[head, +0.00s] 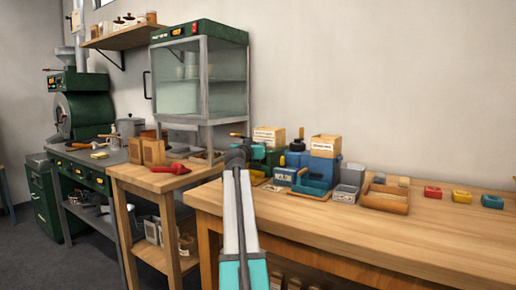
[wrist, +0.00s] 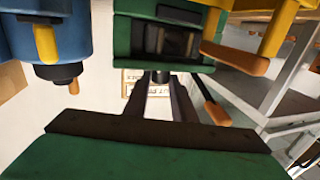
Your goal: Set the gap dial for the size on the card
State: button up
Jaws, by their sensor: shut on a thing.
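My gripper (wrist: 159,84) is shut on a small dark part that looks like the gap dial (wrist: 160,76), with its dark fingers on either side of it. The dial's marks and setting are hidden or too small to read. A pale plate with lettering (wrist: 131,76) shows behind the fingers in the wrist view. I cannot read it or tell whether it is the size card. In the head view my gripper (head: 238,156) is at the left end of the wooden bench, beside a green machine (head: 274,156) partly hidden behind it.
Blue containers (head: 325,169), a wooden tray (head: 386,206) and red, yellow and blue blocks (head: 462,196) stand on the bench (head: 440,232). A glass-fronted cabinet (head: 200,75) rises at the left. An orange handle (wrist: 217,114) is close right of the fingers. The bench front is clear.

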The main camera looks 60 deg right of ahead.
jog(key=shift+a+f, duration=0.1)
jog(key=shift+f, duration=0.05)
jog(key=o, duration=1.1)
jog(key=shift+c, duration=0.2)
jog(key=shift+r, duration=0.2)
jog(key=shift+a, duration=0.15)
jog(key=p+v, duration=0.2)
jog(key=v, duration=1.1)
jog(key=shift+a+p, duration=0.25)
jog(key=shift+p, duration=0.1)
jog(key=shift+s, duration=0.1)
